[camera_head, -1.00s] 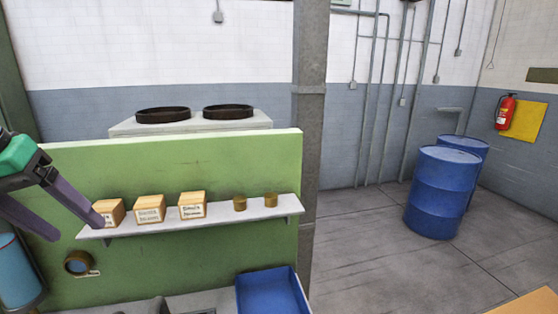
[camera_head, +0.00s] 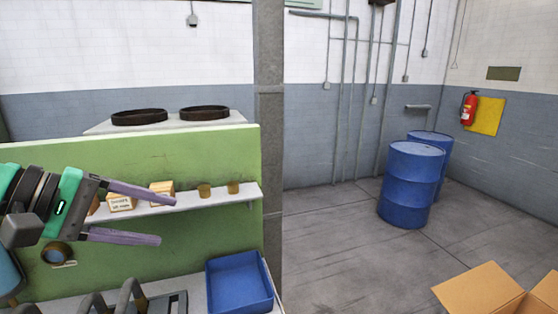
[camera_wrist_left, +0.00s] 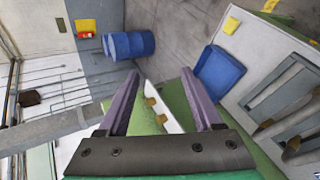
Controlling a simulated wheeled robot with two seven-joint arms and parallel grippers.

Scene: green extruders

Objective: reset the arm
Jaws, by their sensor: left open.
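My left gripper (camera_head: 168,216) reaches in from the left in the head view, with its two purple fingers spread apart and nothing between them. It is in front of the green panel and its white shelf (camera_head: 225,198). The fingers cover part of the small boxes on the shelf. In the left wrist view the open fingers (camera_wrist_left: 163,98) stand to either side of the panel and shelf. My right gripper is not in view.
Small boxes (camera_head: 121,202) and two brown cylinders (camera_head: 204,191) stand on the shelf. A blue bin (camera_head: 240,282) sits below it. Blue barrels (camera_head: 410,185) stand on the floor at the right, and an open cardboard box (camera_head: 480,290) is at lower right. The middle floor is clear.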

